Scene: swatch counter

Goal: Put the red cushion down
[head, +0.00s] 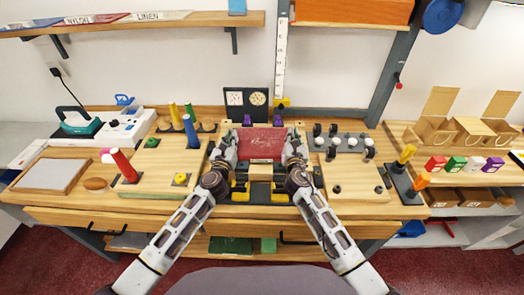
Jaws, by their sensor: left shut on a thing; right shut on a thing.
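The red cushion (262,142) is at the middle of the counter in the head view, a flat red rectangle with faint markings on its face. My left gripper (233,142) is at its left edge and my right gripper (289,143) is at its right edge. Both are shut on the cushion, holding it between them. The fingertips are small and partly hidden. A wooden block or stand (260,171) shows just below the cushion. I cannot tell whether the cushion touches anything beneath it.
A wooden board with pegs (150,160) lies left, another board (350,180) right. A red cone (124,165) and a blue cone (190,131) stand on the left. A dark gauge panel (246,99) is behind. Yellow-and-black pieces (240,191) sit near the front edge.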

